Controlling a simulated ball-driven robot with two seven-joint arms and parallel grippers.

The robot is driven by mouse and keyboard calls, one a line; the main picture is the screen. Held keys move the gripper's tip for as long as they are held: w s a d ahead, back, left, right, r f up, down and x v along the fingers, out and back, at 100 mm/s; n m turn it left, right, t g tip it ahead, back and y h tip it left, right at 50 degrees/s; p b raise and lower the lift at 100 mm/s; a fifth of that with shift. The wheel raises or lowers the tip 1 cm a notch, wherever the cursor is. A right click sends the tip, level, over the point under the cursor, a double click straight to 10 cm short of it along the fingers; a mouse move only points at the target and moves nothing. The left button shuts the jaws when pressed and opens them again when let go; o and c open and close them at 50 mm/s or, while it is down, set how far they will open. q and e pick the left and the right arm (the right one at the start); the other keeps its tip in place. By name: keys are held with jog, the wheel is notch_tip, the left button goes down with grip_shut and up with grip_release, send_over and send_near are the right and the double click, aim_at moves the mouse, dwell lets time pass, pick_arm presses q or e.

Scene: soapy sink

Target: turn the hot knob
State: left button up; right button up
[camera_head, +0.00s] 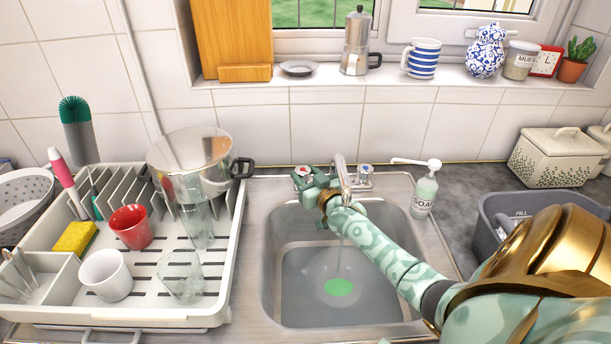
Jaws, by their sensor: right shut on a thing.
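The hot knob (302,170), with a red mark on top, is on the left side of the metal faucet (341,172) behind the sink. My right gripper (305,180) reaches across the basin from the right and is shut on the hot knob. Its fingers hide much of the knob. The cold knob (366,170), with a blue mark, is free on the right of the faucet. A thin stream of water (338,258) falls from the faucet into the sink (273,296). My left gripper is not in view.
A white soap bottle (424,194) stands right of the faucet. A dish rack (225,293) with a pot (192,160), a red mug (131,227), a white mug (106,275) and clear glasses fills the left counter. A grey tub (490,232) stands at the right.

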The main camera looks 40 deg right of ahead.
jog(key=o, duration=1)
jog(key=shift+s, duration=0.1)
jog(key=shift+s+a, duration=0.1)
jog(key=shift+s, duration=0.25)
jog(key=p+v, duration=0.3)
jog(key=v, duration=1.2)
jog(key=shift+s, duration=0.2)
jog(key=shift+r+p, duration=0.1)
jog(key=shift+p, duration=0.25)
